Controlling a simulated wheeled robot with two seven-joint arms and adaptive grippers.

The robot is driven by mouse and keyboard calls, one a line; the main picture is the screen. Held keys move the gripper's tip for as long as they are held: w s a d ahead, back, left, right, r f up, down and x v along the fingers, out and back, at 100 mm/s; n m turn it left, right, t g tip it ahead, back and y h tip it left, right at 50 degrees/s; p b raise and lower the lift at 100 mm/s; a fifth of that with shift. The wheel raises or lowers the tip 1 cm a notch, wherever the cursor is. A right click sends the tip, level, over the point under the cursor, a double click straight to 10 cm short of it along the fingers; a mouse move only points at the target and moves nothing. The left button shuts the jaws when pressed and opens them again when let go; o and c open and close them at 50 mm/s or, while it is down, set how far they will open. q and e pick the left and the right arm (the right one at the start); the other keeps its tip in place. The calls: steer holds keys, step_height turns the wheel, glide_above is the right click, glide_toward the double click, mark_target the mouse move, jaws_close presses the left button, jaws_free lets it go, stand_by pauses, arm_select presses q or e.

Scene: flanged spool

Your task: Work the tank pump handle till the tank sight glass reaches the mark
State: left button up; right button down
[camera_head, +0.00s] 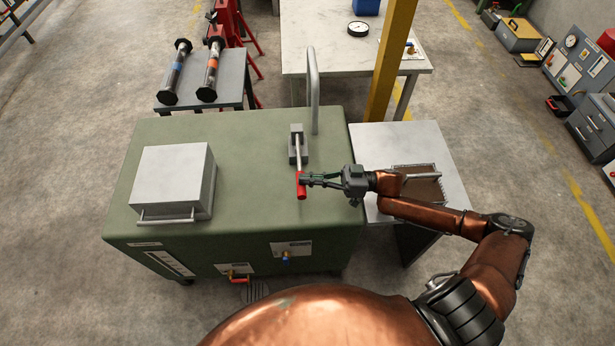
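The green tank (240,135) stands in front of me. The tank pump handle (301,187) has a red grip on a thin metal rod, which runs from a grey pump block (298,150) on the tank top toward me. My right gripper (305,180) comes in from the right, its fingers closed on the red grip. The tank sight glass (171,263) looks to be the slim slanted strip on a white plate on the tank's front left face; its level and mark are too small to read. My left gripper is not in view.
A grey box with a bar handle (172,180) sits on the tank's left, and a tall bent pipe (313,90) rises behind the pump. A side table (400,145) stands to the right. A yellow post (390,60) rises behind it. Valves (238,276) are on the tank's front.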

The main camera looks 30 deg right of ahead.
steer(key=r+p, duration=0.2)
steer(key=r, duration=0.1)
steer(key=r+p, duration=0.1)
steer(key=p, duration=0.1)
steer(key=shift+w+a+r, duration=0.25)
steer(key=shift+r, duration=0.05)
arm_select(q)
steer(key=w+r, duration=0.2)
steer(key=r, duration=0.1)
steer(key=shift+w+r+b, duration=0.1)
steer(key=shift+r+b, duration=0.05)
steer(key=shift+b, duration=0.15)
arm_select(e)
steer(key=v, duration=1)
steer(key=shift+f, duration=0.3)
steer(key=shift+w, duration=0.1)
